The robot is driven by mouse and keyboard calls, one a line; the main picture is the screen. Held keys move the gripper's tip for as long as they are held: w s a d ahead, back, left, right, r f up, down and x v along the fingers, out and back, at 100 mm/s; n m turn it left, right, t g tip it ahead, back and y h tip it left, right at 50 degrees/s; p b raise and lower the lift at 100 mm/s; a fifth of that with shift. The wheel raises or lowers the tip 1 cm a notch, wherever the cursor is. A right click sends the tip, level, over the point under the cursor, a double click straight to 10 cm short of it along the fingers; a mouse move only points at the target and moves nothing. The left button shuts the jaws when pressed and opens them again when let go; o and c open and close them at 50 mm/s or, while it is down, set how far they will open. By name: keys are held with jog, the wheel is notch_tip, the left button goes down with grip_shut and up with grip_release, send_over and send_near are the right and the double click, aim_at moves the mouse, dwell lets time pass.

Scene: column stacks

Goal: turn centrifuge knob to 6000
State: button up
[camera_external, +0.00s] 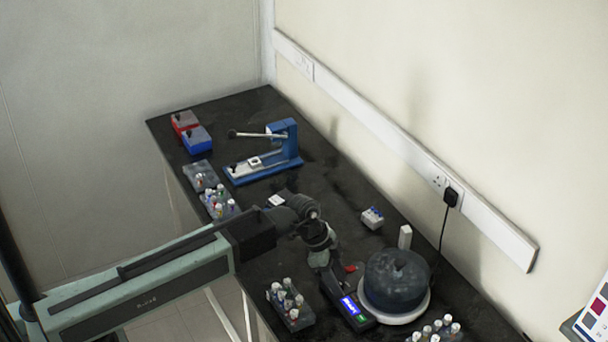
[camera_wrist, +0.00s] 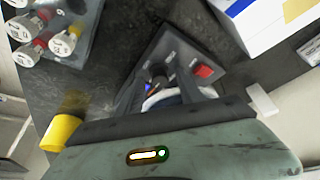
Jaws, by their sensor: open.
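The centrifuge (camera_external: 397,280) has a dark rounded lid, a white base and a sloped grey control panel (camera_external: 334,286) on its left. A lit blue display and a red switch (camera_external: 351,268) are on the panel. In the wrist view, the red switch (camera_wrist: 203,72) lies right of a small dark knob (camera_wrist: 158,70). My gripper (camera_external: 321,262) points down over the far end of the panel. In the wrist view, my gripper (camera_wrist: 165,85) is open, with its fingers either side of the knob. I cannot tell whether they touch it. The knob's setting is unreadable.
A rack of capped vials (camera_external: 290,303) stands left of the centrifuge, another rack (camera_external: 437,329) in front. A small white block (camera_external: 405,237) stands behind it. A blue press (camera_external: 268,155) and more racks are farther back. The bench between is mostly clear.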

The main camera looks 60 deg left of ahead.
jog(key=p+v, duration=0.6)
jog(key=v, duration=0.1)
jog(key=shift+r, duration=0.25)
